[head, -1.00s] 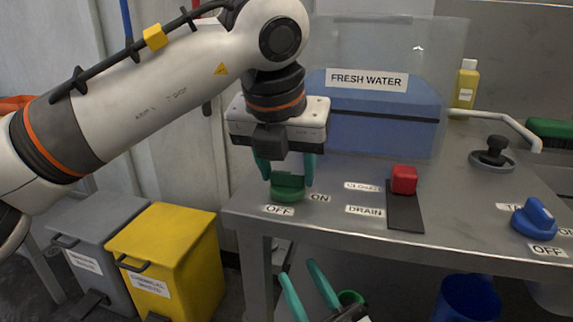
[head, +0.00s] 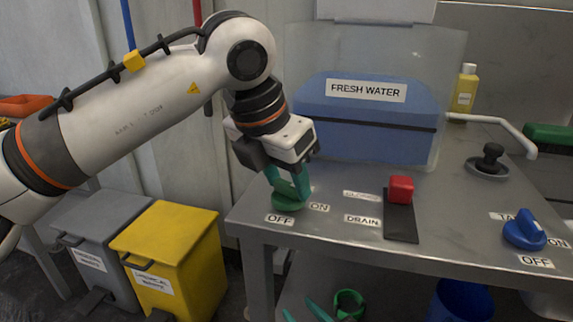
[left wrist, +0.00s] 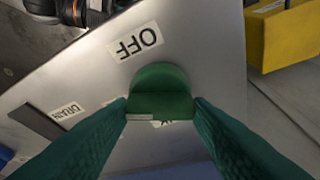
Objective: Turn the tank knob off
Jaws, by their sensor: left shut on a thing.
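A green round knob (head: 290,204) sits at the left front corner of the metal counter, between an OFF label and an ON label. My left gripper (head: 288,186) is shut on its raised grip, with one teal finger on each side; the left wrist view shows the green knob (left wrist: 160,92) between both fingers. A blue knob (head: 525,233) stands at the right, beside a partly covered label starting "TA", with OFF in front and ON to its right. No gripper is near it. My right gripper (head: 303,310) shows only its parted teal fingertips at the bottom edge, open and empty.
A red block-shaped handle (head: 401,189) stands on a dark slot by the DRAIN label. Behind is a blue FRESH WATER tank (head: 365,115) behind a clear panel. A black knob (head: 490,160) is at back right. Yellow (head: 172,255) and grey bins stand left of the counter.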

